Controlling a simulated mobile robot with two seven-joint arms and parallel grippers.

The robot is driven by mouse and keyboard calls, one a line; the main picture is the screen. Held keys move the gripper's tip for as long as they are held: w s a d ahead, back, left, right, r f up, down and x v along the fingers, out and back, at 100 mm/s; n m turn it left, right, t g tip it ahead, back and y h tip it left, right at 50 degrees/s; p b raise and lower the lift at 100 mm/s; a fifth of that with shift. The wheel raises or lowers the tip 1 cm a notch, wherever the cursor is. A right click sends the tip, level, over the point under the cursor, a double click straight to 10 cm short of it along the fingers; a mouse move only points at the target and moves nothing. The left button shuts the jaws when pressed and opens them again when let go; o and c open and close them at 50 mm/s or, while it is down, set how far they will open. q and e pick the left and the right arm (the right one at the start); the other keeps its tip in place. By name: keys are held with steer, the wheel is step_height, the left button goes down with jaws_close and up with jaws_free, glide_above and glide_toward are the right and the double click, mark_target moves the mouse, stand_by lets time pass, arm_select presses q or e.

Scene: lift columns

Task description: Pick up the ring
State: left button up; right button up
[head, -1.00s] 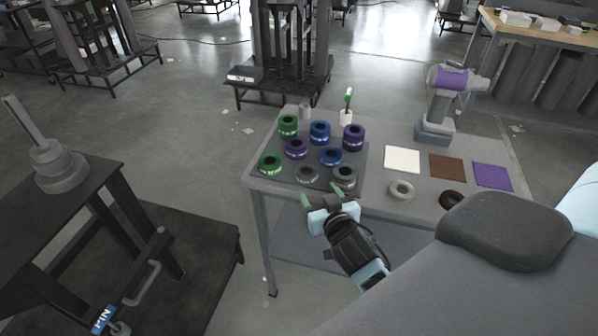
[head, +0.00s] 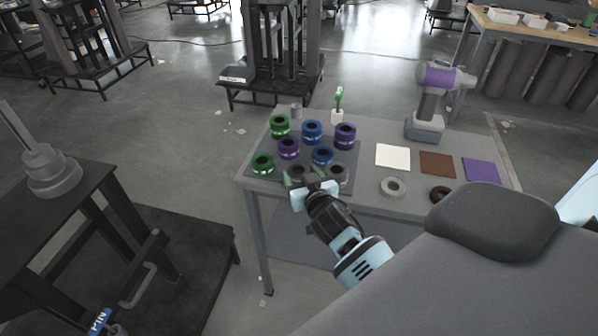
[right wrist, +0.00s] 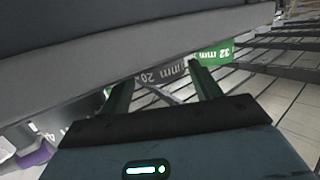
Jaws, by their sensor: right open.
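Several rings stand on a dark mat (head: 350,150) on the grey table: green (head: 279,130), blue (head: 312,128) and purple (head: 345,131) behind, purple (head: 289,149) and blue (head: 322,156) in the middle, green (head: 263,160) and grey ones in front. My right gripper (head: 303,177) is open at the front edge of the mat, by a front grey ring (head: 297,169) that it partly hides. In the right wrist view a grey ring marked 20 mm (right wrist: 165,76) shows between the open fingers (right wrist: 163,88), with a green 32 mm ring (right wrist: 213,56) beyond. My left gripper is out of view.
Right of the mat lie a pale ring (head: 393,187), a dark brown ring (head: 440,193) and white (head: 393,156), brown (head: 437,163) and purple (head: 481,170) squares. A purple-and-grey device (head: 430,100) stands behind. A dark stand (head: 60,225) is at left.

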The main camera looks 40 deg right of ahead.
mark_target(301, 176)
steer(key=shift+w+d+f, duration=0.1)
steer(key=shift+w+f, duration=0.1)
steer(key=shift+w, duration=0.25)
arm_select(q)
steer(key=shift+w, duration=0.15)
arm_select(e)
steer(key=shift+c, duration=0.4)
steer(key=c, duration=0.7)
steer(key=shift+r, duration=0.1)
steer(key=shift+r, duration=0.45)
steer(key=r, duration=0.2)
steer(key=shift+s+r+p, duration=0.25)
steer(key=shift+r+p, duration=0.05)
steer(key=shift+r, duration=0.05)
arm_select(q)
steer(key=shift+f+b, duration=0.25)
steer(key=shift+b, duration=0.3)
arm_select(e)
steer(key=a+f+v, duration=0.1)
steer(key=a+v, duration=0.1)
steer(key=v, duration=1.3)
steer(key=shift+f, duration=0.25)
